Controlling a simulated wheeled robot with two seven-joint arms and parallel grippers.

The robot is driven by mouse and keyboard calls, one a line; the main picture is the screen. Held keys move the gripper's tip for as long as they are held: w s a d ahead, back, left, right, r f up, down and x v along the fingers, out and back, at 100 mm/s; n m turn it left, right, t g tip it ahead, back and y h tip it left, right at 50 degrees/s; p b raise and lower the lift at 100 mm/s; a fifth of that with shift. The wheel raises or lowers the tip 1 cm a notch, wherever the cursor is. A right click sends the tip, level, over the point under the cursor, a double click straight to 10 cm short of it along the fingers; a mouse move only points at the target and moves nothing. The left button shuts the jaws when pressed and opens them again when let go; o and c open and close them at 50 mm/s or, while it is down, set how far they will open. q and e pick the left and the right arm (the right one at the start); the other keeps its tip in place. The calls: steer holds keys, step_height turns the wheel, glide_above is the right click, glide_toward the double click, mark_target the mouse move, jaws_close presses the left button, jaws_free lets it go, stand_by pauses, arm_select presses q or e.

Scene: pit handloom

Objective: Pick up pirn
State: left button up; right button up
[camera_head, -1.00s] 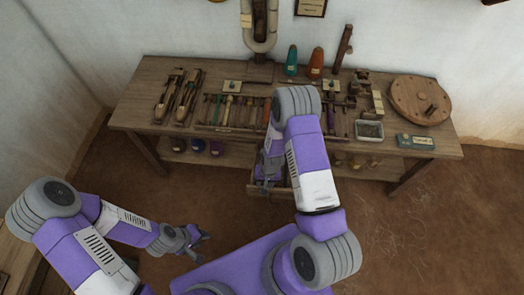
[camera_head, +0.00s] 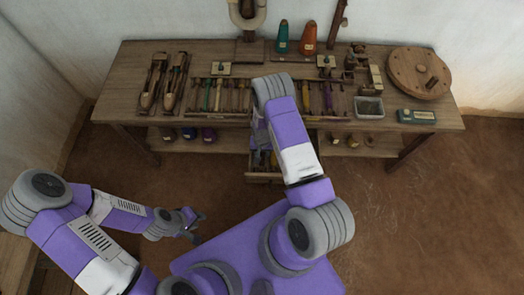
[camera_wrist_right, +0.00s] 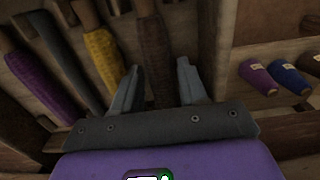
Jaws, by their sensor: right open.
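Several thread-wound pirns lie side by side in the open drawer, seen close in the right wrist view: a purple pirn (camera_wrist_right: 38,75), a dark grey one (camera_wrist_right: 68,58), a yellow pirn (camera_wrist_right: 103,55) and a dark brown pirn (camera_wrist_right: 154,45). My right gripper (camera_wrist_right: 159,68) is open, its fingers pointing into the drawer. The dark brown pirn lies in line with the gap between the fingers; I cannot tell how deep the fingers reach. In the head view my right forearm hides most of the drawer (camera_head: 262,178). My left gripper (camera_head: 199,228) is open and empty, low on the left.
The workbench (camera_head: 120,95) carries shuttles (camera_head: 152,85), a row of tools, two cones (camera_head: 308,38), a round wooden disc (camera_head: 418,73) and a metal tray (camera_head: 369,107). Purple, blue and brown spools (camera_wrist_right: 283,77) sit on the lower shelf beside the drawer.

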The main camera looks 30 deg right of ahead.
jaws_close()
steer(key=shift+r, duration=0.1)
